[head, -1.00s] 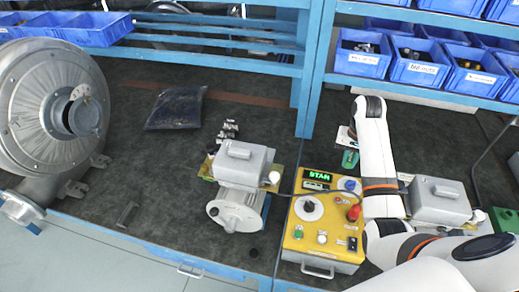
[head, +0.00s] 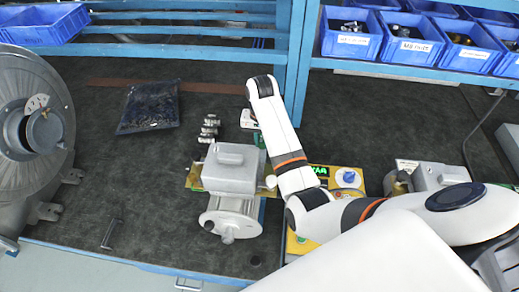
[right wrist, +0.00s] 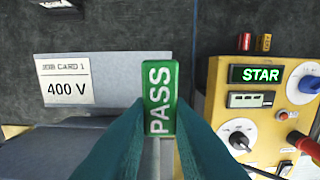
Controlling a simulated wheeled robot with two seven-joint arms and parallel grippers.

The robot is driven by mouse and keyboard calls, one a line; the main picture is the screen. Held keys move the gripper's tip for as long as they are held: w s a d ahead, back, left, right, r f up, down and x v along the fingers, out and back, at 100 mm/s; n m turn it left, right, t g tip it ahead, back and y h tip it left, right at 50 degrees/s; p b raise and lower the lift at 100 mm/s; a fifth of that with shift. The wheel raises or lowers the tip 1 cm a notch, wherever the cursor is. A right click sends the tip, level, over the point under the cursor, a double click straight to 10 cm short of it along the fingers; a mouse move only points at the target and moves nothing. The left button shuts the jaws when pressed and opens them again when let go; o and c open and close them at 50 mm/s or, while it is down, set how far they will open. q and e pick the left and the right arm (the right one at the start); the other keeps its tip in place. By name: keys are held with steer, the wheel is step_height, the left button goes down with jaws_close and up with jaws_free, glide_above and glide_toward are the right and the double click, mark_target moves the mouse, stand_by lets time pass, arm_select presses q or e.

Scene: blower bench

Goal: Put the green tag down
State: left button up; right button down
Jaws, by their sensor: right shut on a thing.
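The green tag (right wrist: 158,98), marked PASS in white, stands between the two teal fingertips of my right gripper (right wrist: 160,125) in the right wrist view. The gripper is shut on it. In the head view my right gripper (head: 260,138) is beyond the yellow box, just right of the left motor (head: 236,170), and its fingers are small and partly hidden by the arm. My left gripper is not in view.
A white card reading JOB CARD 1, 400 V (right wrist: 67,80) lies left of the tag. The yellow box (right wrist: 222,105) with a STAR display stands right. Small red and yellow pieces (right wrist: 254,42) lie behind it. A dark bag (head: 150,107) lies on the bench. Blue bins (head: 350,38) stand behind.

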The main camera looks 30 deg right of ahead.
step_height(320, 180, down, 4)
steer(key=shift+w+a+p, duration=0.1)
steer(key=shift+p, duration=0.35)
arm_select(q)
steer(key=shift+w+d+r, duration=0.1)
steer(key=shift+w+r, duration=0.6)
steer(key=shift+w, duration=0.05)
arm_select(e)
steer(key=shift+f, duration=0.3)
steer(key=shift+f, duration=0.15)
steer(key=c, duration=1.3)
jaws_free()
steer(key=shift+c, duration=0.2)
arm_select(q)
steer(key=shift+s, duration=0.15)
